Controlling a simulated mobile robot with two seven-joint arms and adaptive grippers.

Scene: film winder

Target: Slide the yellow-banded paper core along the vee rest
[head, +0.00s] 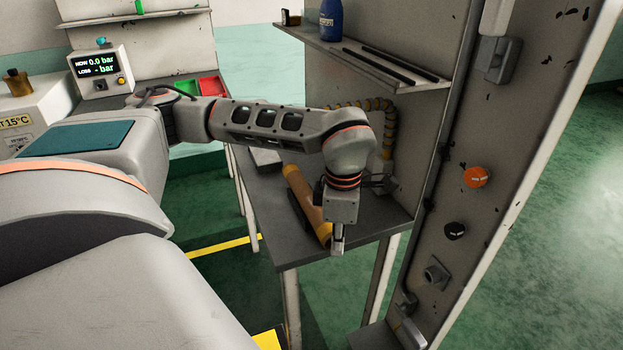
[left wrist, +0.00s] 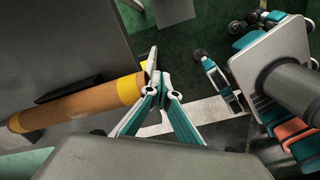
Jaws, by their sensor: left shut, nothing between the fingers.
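The paper core (head: 304,199) is a brown tube with yellow bands at its ends. It lies on the dark vee rest (head: 299,214) on the grey table, its near end by the front edge. In the left wrist view the core (left wrist: 80,106) runs from lower left to the fingertips, and a dark piece of the rest (left wrist: 78,90) shows beside it. My left gripper (head: 338,240) points down beside the core's near end. In the wrist view its fingertips (left wrist: 158,78) are together, empty, at the yellow-banded end; I cannot tell whether they touch it. My right gripper is not in view.
The grey table (head: 262,188) ends close to the core's near end, with green floor below. A panel with an orange knob (head: 475,177) and a dark knob (head: 454,231) stands at the right. A shelf (head: 375,62) with a blue bottle (head: 331,20) hangs above.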

